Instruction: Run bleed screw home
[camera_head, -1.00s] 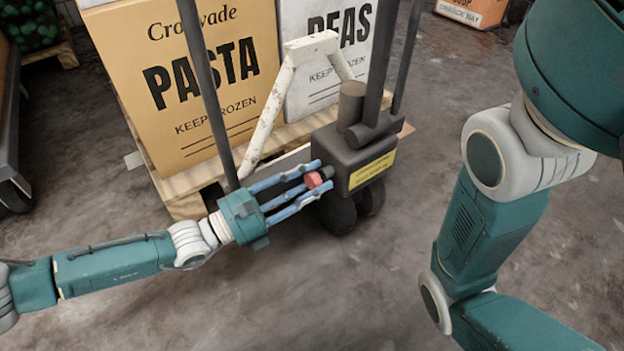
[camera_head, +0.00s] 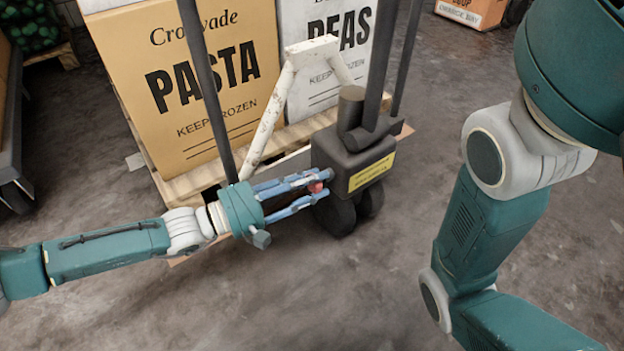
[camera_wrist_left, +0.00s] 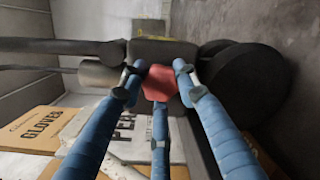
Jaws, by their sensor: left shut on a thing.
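The bleed screw (camera_head: 316,187) is a small red knob on the left side of the dark pump block (camera_head: 345,160) of a pallet jack. My left gripper (camera_head: 318,186) comes in from the left with its blue fingers around the red knob, shut on it. In the left wrist view the red knob (camera_wrist_left: 159,83) sits between the fingertips, against the dark block (camera_wrist_left: 160,50). The threads of the screw are hidden. My right arm (camera_head: 490,220) shows at the right, but its gripper is out of view.
A yellow label (camera_head: 371,172) is on the block. Dark wheels (camera_head: 345,210) stand under it. A white lever frame (camera_head: 270,125) and dark upright bars rise beside it. A PASTA carton (camera_head: 185,75) and a PEAS carton (camera_head: 325,55) stand behind on a pallet. The floor in front is clear.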

